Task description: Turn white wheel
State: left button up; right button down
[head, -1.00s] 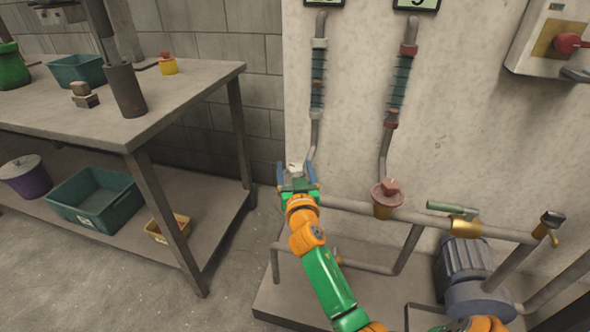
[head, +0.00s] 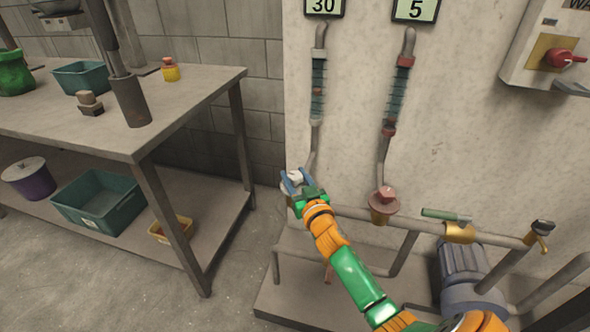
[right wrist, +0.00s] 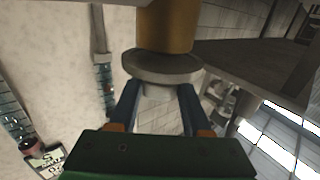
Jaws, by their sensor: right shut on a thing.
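The white wheel (head: 295,177) is the left valve on the pipe rig, at the foot of the pipe under the "30" display. My right gripper (head: 298,183) is at it, its blue fingers shut on the wheel's raised knob. In the right wrist view, the pale round wheel (right wrist: 162,69) sits against a brass valve body (right wrist: 168,25), and my right gripper's fingers (right wrist: 157,100) lie on both sides of the knob. Part of the wheel is hidden by the fingers. My left gripper is not in view.
A red wheel (head: 384,201) stands right of the white one, under the "5" display (head: 415,9). A green-handled brass valve (head: 458,232) and a motor (head: 468,277) are farther right. A workbench (head: 150,140) stands at left; the floor before it is clear.

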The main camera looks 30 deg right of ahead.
jog(key=shift+d+r+n+y+p, duration=0.1)
jog(key=shift+r+n+y+p, duration=0.15)
jog(key=shift+n+y, duration=0.35)
jog(key=shift+f+n+y, duration=0.15)
jog(key=shift+n+y, duration=0.15)
jog(key=shift+y, duration=0.3)
jog(key=shift+f+n+y, duration=0.1)
jog(key=shift+n+y, duration=0.3)
jog(key=shift+y, duration=0.4)
jog(key=shift+f+n+y, duration=0.1)
jog(key=shift+n+y, duration=0.6)
jog(key=shift+y, duration=0.2)
jog(key=shift+n+y+b, duration=0.7)
jog(key=shift+y+b, duration=0.1)
jog(key=shift+y, duration=0.8)
jog(key=shift+n+b, duration=0.3)
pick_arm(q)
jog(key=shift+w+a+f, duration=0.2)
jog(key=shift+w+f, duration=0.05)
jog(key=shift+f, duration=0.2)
